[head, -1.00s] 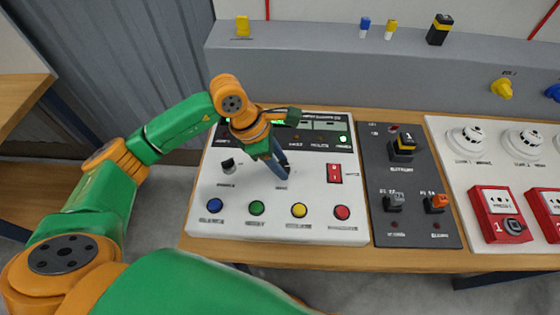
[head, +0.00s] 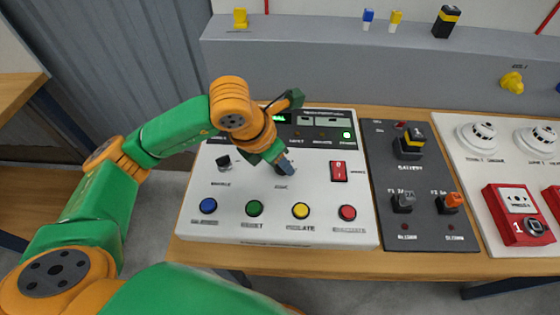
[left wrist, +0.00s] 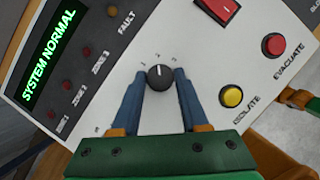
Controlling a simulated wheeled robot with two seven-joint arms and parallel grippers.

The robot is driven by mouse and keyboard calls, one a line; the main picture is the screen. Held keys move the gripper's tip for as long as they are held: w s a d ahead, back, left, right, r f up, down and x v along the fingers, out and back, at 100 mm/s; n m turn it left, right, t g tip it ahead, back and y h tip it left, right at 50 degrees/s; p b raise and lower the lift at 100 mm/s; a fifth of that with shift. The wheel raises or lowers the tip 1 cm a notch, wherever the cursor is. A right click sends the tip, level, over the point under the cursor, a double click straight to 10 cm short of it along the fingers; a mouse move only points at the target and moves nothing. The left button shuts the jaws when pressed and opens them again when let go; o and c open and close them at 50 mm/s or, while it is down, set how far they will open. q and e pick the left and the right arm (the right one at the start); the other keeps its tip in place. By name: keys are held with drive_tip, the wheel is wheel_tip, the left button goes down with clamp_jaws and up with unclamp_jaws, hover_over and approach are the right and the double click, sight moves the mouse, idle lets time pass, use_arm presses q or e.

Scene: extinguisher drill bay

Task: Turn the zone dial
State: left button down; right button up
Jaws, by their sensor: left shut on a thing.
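The zone dial (left wrist: 160,78) is a small black round knob with a white pointer line on the white control panel (head: 325,220). In the left wrist view its pointer points to the top of the picture, among small printed marks. My left gripper (head: 286,168) reaches down to the panel above the printed label. In the left wrist view its two blue fingers (left wrist: 161,85) stand on either side of the dial, shut on it. In the head view the gripper mostly hides the dial.
Near the dial are a red rocker switch (head: 339,171), a black key-like knob (head: 223,162), and blue, green, yellow (head: 300,210) and red buttons. The green display (left wrist: 54,55) reads SYSTEM NORMAL. A dark panel (head: 430,237) with plugged blocks stands to the right.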

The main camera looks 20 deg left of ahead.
sight(270, 178)
idle(0.4)
use_arm(q)
drive_tip(key=shift+c, duration=2.1)
unclamp_jaws()
drive_tip(key=b+v, duration=0.1)
drive_tip(key=v, duration=0.6)
drive_tip(key=shift+r, duration=0.1)
